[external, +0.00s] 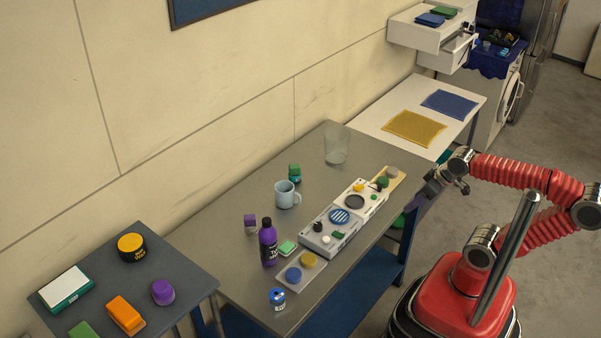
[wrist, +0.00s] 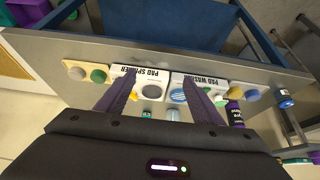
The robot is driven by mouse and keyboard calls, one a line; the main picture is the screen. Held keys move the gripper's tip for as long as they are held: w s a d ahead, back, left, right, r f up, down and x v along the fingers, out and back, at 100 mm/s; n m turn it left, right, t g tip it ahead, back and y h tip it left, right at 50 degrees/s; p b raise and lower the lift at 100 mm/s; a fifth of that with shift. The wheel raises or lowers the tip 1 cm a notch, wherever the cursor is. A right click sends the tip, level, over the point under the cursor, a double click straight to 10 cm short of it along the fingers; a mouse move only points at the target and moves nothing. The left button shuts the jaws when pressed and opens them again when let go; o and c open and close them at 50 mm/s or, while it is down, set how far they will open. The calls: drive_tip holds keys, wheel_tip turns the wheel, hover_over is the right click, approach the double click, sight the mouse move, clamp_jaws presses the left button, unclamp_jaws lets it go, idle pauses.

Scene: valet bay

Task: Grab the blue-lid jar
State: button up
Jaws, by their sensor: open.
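The blue-lid jar (external: 277,299) is a small jar with a blue lid and a pale label. It stands near the front corner of the grey table in the external view, and in the wrist view it is at the far right (wrist: 285,99). My gripper (external: 424,197) is off the right edge of the table, well away from the jar. In the wrist view its two purple fingers (wrist: 157,76) are spread apart with nothing held between them. They overlap the white pad machines in that picture, with the jar to their right.
Close to the jar stand a purple bottle (external: 268,243) and a board with blue and yellow pads (external: 289,287). Pad machines (external: 322,239), a mug (external: 287,194) and a clear glass (external: 336,146) are farther back. A side table (external: 195,284) holds several items.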

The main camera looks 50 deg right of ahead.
drive_tip(key=shift+w, duration=0.1)
drive_tip(key=w+a+f+n+t+y, duration=0.1)
drive_tip(key=w+a+n+t, duration=0.15)
drive_tip(key=w+a, duration=0.65)
drive_tip(key=n+y, duration=0.9)
drive_tip(key=y, duration=0.1)
approach(280, 294)
drive_tip(key=shift+w+a+f+m, duration=0.25)
drive_tip(key=shift+w+a+f, duration=0.1)
drive_tip(key=shift+a+f, duration=0.3)
drive_tip(key=shift+d, duration=0.1)
drive_tip(key=shift+x, duration=4.3)
drive_tip(key=shift+f, duration=0.1)
